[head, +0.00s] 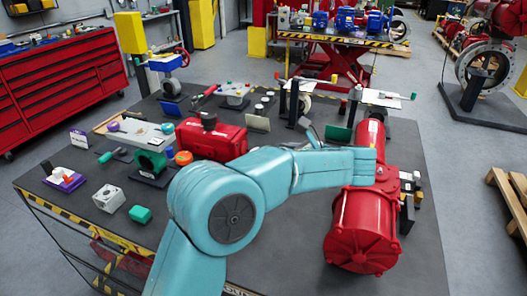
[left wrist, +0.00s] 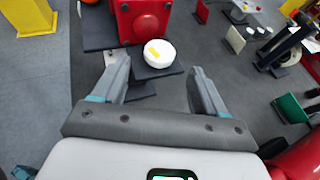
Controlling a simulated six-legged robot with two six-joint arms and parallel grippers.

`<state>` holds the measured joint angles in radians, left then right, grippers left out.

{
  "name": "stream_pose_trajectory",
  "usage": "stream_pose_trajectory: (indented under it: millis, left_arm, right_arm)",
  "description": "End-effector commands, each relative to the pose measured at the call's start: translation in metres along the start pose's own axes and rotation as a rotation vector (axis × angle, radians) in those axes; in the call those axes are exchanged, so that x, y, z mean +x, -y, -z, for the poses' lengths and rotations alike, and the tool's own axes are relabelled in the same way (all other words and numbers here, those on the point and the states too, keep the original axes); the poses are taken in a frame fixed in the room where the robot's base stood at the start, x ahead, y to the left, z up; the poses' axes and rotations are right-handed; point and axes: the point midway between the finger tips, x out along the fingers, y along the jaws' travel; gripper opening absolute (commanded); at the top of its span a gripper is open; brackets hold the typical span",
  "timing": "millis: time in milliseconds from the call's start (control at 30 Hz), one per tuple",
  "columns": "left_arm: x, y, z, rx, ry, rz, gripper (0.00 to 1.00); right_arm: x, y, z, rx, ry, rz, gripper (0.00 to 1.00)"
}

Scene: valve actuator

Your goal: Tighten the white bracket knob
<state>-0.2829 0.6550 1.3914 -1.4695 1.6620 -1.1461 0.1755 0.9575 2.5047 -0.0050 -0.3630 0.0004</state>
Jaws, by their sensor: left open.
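The white knob (left wrist: 159,54), round with a yellow mark, shows in the left wrist view. It sits at a dark bracket plate (left wrist: 158,72) against a red block (left wrist: 140,22). My left gripper (left wrist: 158,68) is open, its two grey fingers apart on either side of the knob's line of sight. The knob appears just beyond the fingertips, with no contact visible. In the head view my teal left arm crosses the middle of the table; its gripper is not clearly shown there, and I cannot pick out the white knob. My right gripper is in neither view.
A large red actuator (head: 362,228) stands on the right of the dark table (head: 295,262). A red housing (head: 212,143) stands behind my arm, near a green flanged part (head: 150,164) and several small parts. A green plate (head: 338,133) stands left of the actuator's top.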

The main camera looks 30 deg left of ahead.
Motion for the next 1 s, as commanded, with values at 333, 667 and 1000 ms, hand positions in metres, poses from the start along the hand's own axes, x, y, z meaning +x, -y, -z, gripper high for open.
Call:
stream_pose_trajectory:
  millis: [333, 667, 1000]
  left_arm:
    - [0.052, 0.001, -0.002, -0.001, 0.0, -0.002, 0.72]
    - [0.055, 0.003, -0.001, -0.001, 0.0, 0.0, 0.69]
    - [0.056, 0.001, -0.001, 0.007, 0.0, 0.02, 0.16]
  right_arm:
    - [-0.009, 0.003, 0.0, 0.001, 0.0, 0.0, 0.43]
    - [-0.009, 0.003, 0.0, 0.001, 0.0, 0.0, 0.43]
    - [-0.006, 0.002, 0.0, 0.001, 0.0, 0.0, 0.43]
